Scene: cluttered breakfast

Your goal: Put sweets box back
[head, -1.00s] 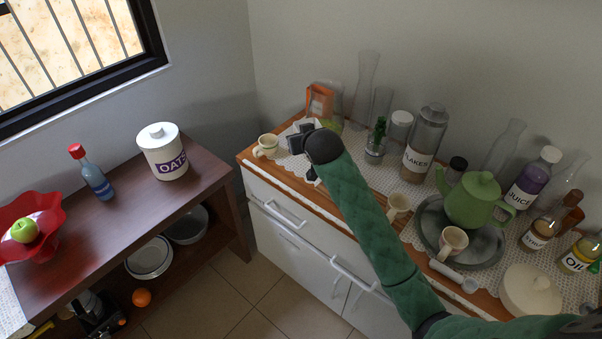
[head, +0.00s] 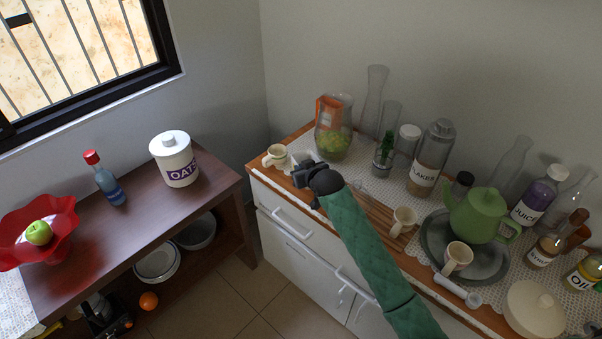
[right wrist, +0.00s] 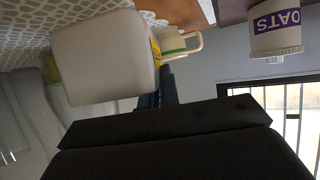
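A pale, round-cornered box with a yellow side (right wrist: 103,57) fills the upper left of the right wrist view; I take it for the sweets box, though no label shows. In the head view its white top (head: 303,157) shows just beyond my right gripper (head: 303,172), at the counter's left end. The dark fingers of my right gripper (right wrist: 165,90) appear shut on the box, which partly hides them. Whether the box touches the counter is unclear. My left gripper is out of view.
A cream cup (head: 274,156) stands close left of the box. A glass jar with green contents (head: 334,143), an orange carton (head: 329,110) and a flakes jar (head: 430,160) stand right. A teapot (head: 478,216) sits on a tray. The oats canister (head: 175,160) is on the brown shelf.

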